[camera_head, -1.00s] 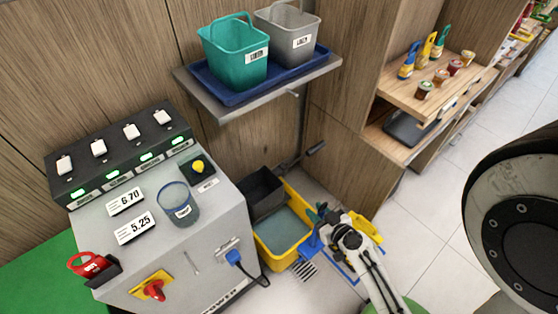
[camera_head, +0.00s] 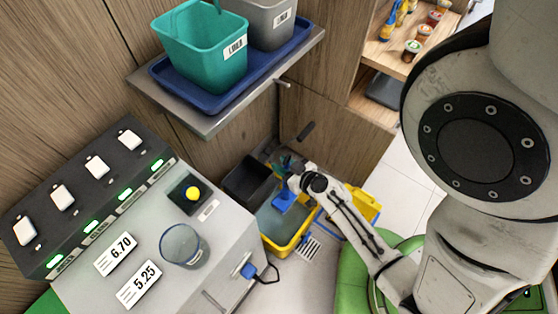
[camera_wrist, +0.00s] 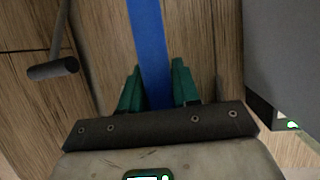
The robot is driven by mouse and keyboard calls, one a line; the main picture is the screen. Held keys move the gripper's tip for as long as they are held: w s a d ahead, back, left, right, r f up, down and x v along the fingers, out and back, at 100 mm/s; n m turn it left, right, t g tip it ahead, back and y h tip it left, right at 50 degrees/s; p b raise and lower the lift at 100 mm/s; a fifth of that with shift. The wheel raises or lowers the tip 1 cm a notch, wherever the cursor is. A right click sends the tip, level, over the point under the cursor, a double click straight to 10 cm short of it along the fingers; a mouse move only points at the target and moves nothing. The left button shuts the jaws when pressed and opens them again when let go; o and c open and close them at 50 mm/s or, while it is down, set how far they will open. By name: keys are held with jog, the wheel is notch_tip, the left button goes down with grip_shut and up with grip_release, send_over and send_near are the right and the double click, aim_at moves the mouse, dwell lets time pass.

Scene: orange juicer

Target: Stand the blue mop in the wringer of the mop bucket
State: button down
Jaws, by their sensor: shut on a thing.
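The yellow mop bucket (camera_head: 299,236) stands on the floor beside the grey machine, with grey water in it. Its dark wringer (camera_head: 246,183) is at the back left, and a lever with a dark grip (camera_head: 306,131) rises behind. My gripper (camera_head: 284,166) is above the bucket, to the right of the wringer. In the wrist view its green fingers (camera_wrist: 157,88) are shut on the blue mop's flat handle (camera_wrist: 150,45). A blue part of the mop (camera_head: 285,199) shows below my gripper, over the bucket's opening. The mop's lower end is not clear. The lever grip shows at left (camera_wrist: 52,68).
The grey machine (camera_head: 225,255) stands close at the left, with a glass (camera_head: 184,245) on top. A shelf (camera_head: 225,113) with a blue tray and teal bin (camera_head: 203,50) overhangs behind. A wooden cabinet (camera_head: 338,135) stands behind right. A striped grate (camera_head: 310,248) lies in front.

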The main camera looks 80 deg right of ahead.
jog(key=shift+w+d+p, duration=1.6)
jog(key=shift+w+d, duration=0.6)
jog(key=shift+w, duration=2.35)
jog(key=shift+w+d+p, duration=1.55)
jog(key=shift+w+d, duration=0.65)
jog(key=shift+w, duration=2.3)
notch_tip(320, 180, down, 16)
jog(key=b, duration=1.7)
jog(key=c, duration=0.7)
grip_release()
jog(key=shift+s+a, duration=0.1)
jog(key=shift+c, duration=0.2)
jog(key=shift+f, duration=0.1)
jog(key=p+v, duration=0.2)
jog(key=v, duration=0.9)
